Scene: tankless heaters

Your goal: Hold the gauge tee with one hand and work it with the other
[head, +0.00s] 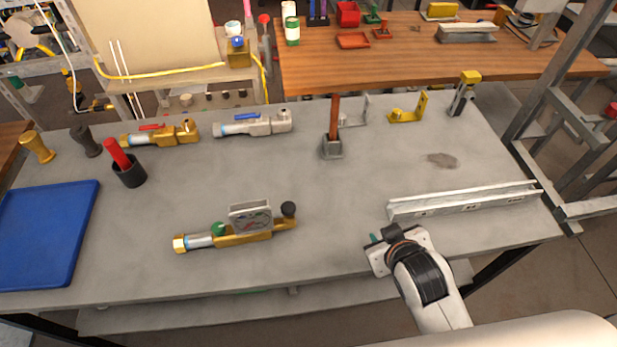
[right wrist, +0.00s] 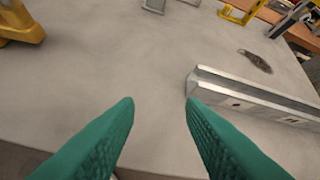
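The gauge tee (head: 240,233) lies on the grey table, left of centre near the front. It has a brass body, a silver-blue section and a brass nut at its left end, a green knob, an upright square gauge in the middle and a dark round knob at its right end. My right gripper (head: 376,238) is at the table's front edge, right of the tee and apart from it. In the right wrist view its green fingers (right wrist: 160,110) are spread with nothing between them. A yellow-brass end (right wrist: 20,25) shows at that view's upper left. My left gripper is not in view.
A metal channel rail (head: 465,201) lies close to my right gripper. A blue tray (head: 45,235) sits at the left. Two valves (head: 160,133) (head: 252,123), a black cup (head: 129,172) and a wooden-handled tool (head: 333,140) stand farther back. The table's middle is clear.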

